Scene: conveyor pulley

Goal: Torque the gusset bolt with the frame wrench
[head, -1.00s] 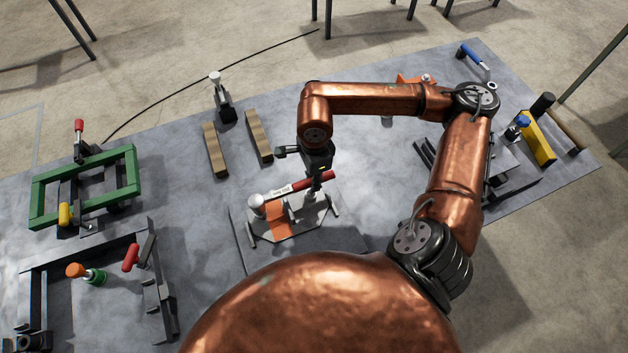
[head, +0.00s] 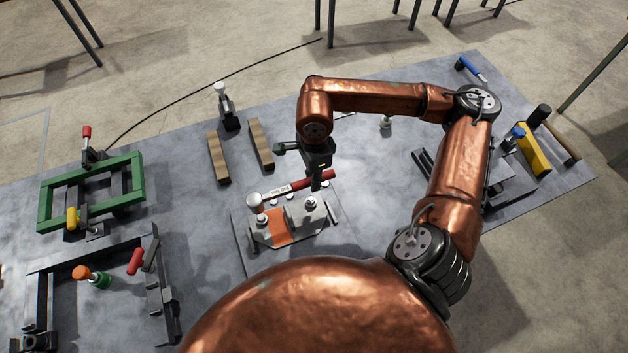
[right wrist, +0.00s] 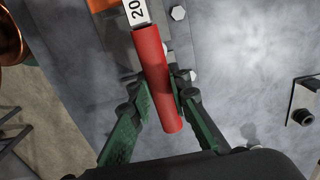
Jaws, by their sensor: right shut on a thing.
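The wrench has a red handle (head: 322,178), a white label and a round silver head (head: 254,200). My right gripper (head: 316,183) is shut on the red handle. In the right wrist view, the red handle (right wrist: 155,75) runs between my right gripper's two fingers (right wrist: 162,90). The gusset assembly (head: 292,224) is a grey plate with an orange part (head: 279,228). Bolts stand on it at left (head: 262,218) and right (head: 311,203). The wrench lies across its far side in the picture, its head beside the left bolt; contact cannot be told. My left gripper is not in view.
Two wooden blocks (head: 218,158) lie behind the assembly. A green frame (head: 90,193) with clamps and a dark frame (head: 157,280) with orange- and red-handled tools are at left. A yellow block (head: 537,145) and a blue-handled tool (head: 468,68) are at right.

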